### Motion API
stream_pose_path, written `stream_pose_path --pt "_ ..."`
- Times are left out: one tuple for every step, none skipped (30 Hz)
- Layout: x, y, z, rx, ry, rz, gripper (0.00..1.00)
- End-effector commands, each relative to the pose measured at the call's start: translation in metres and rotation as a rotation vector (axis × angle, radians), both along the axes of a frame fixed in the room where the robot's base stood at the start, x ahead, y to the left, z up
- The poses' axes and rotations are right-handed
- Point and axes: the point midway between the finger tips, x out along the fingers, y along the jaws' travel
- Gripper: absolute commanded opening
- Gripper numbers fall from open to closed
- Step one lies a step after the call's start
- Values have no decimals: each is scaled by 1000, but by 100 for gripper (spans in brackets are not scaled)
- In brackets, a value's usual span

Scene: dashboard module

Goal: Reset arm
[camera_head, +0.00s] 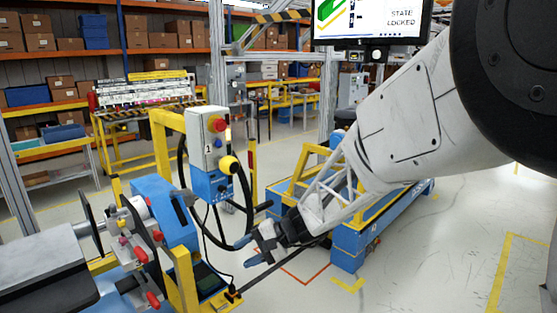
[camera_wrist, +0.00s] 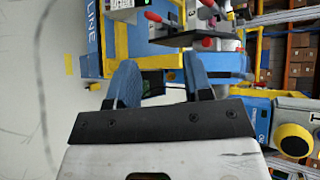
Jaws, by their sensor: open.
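My gripper (camera_head: 252,252) is in the lower middle of the head view, at the end of my white arm, pointing left and down. It is empty. In the wrist view its two blue fingers (camera_wrist: 160,84) stand apart with nothing between them. In the head view it is to the right of the blue and yellow fixture (camera_head: 162,205) and below the grey control box (camera_head: 206,135) marked 1. A black cable from the box hangs close to the gripper; I cannot tell whether they touch.
Clamps with red handles (camera_head: 140,253) sit on the fixture at the left; they also show in the wrist view (camera_wrist: 207,43). A blue and yellow frame (camera_head: 350,235) stands behind my arm. A monitor (camera_head: 370,20) reads STATE LOCKED. The floor at the right is clear.

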Motion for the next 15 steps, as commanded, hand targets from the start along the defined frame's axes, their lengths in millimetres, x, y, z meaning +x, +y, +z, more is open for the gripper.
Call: stream_pose_path --pt "-13 -11 9 -40 -18 12 46" --pt "-21 -17 12 -66 -27 21 46" --pt "-30 -26 17 -102 -38 29 46" --pt "-38 -33 20 -129 -48 37 46" --pt "-45 -39 23 -156 -58 44 46" --pt "-56 -48 26 -193 -69 53 46" --pt "-63 -55 29 -221 -80 59 46" --pt "-71 -62 31 -249 -91 64 46" --pt "-80 -71 35 -285 -104 70 46" --pt "-88 -78 37 -314 -114 75 46" --pt "-95 -85 39 -342 -126 79 46" --pt "-105 -94 41 -380 -141 84 46" --pt "-112 -101 44 -408 -152 87 46" --pt "-120 -108 45 -436 -163 91 46" --pt "-129 -117 47 -474 -179 93 46"
